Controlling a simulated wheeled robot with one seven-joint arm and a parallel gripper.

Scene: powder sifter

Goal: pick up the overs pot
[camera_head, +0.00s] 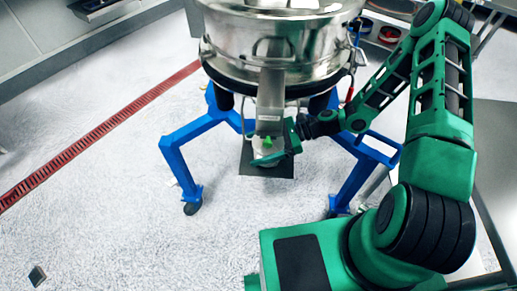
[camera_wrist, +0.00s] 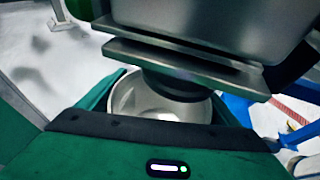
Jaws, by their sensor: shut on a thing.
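The overs pot (camera_wrist: 125,97) is a pale, round, open vessel in the wrist view, directly below the metal outlet spout (camera_wrist: 200,45). The spout's dark lower end hides part of its mouth. In the head view the pot (camera_head: 262,145) shows small and whitish beneath the spout (camera_head: 270,100), partly covered by my gripper. My gripper (camera_head: 268,157) reaches in from the right and is shut on the pot, with a green finger along its side. From these views I cannot tell whether the pot still touches what is below it.
The steel sifter (camera_head: 275,45) stands above on a blue wheeled frame (camera_head: 175,155), its legs on both sides of my gripper. A dark square plate (camera_head: 247,169) lies below the pot. A red floor grating (camera_head: 100,130) runs at the left. The near-left floor is mostly clear.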

